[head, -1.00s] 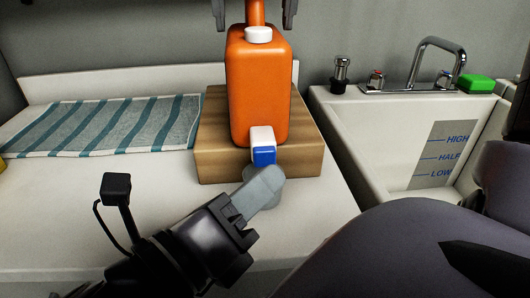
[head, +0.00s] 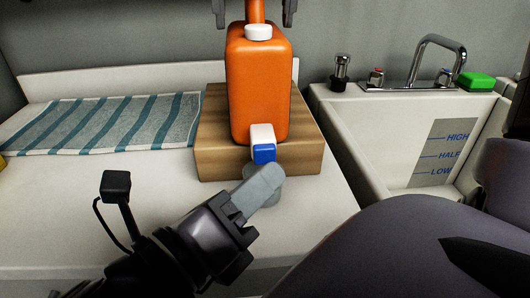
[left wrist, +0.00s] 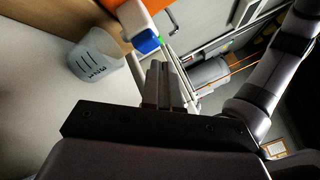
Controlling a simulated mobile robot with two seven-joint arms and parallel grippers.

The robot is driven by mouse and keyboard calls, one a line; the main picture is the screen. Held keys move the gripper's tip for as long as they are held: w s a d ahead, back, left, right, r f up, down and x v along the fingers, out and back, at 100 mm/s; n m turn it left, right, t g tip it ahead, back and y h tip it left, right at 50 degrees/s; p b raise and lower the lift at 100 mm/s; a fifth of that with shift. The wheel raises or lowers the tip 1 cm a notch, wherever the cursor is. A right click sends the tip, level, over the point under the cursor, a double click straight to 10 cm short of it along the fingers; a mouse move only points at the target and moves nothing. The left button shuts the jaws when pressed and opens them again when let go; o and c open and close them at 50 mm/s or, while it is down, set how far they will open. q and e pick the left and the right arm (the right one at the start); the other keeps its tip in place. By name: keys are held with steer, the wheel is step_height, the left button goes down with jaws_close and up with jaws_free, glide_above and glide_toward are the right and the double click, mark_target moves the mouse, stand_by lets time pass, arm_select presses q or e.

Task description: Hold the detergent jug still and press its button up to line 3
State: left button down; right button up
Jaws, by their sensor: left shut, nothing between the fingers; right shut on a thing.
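The orange detergent jug (head: 258,90) lies on a wooden block, with its white spout and blue button (head: 264,154) facing me. My right gripper (head: 255,12) is at the top edge of the head view, shut on the jug's orange handle. My left gripper (head: 262,180) is shut and empty, its fingertips just below and in front of the button. The button (left wrist: 147,46) is just beyond the fingertips (left wrist: 158,68) in the left wrist view; I cannot tell whether they touch. A translucent cup (left wrist: 95,55) with dark line marks stands below the spout; its fill level is unclear.
The wooden block (head: 215,165) stands on a white counter. A striped towel (head: 110,125) lies at left. A sink (head: 385,130) with a faucet (head: 440,55) and a green sponge (head: 476,81) is at right. My right arm covers the lower right.

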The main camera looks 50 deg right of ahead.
stand_by(0.7)
arm_select(q)
steer(key=shift+w+d, duration=0.25)
steer(key=shift+w, duration=0.05)
steer(key=shift+w+d, duration=0.4)
steer(key=shift+w, duration=0.1)
stand_by(1.0)
steer(key=shift+s+a, duration=0.7)
steer(key=shift+s, duration=0.1)
steer(key=shift+s+a, duration=1.6)
steer(key=shift+s, duration=0.3)
stand_by(1.3)
steer(key=shift+s+a, duration=1.2)
steer(key=shift+s, duration=0.3)
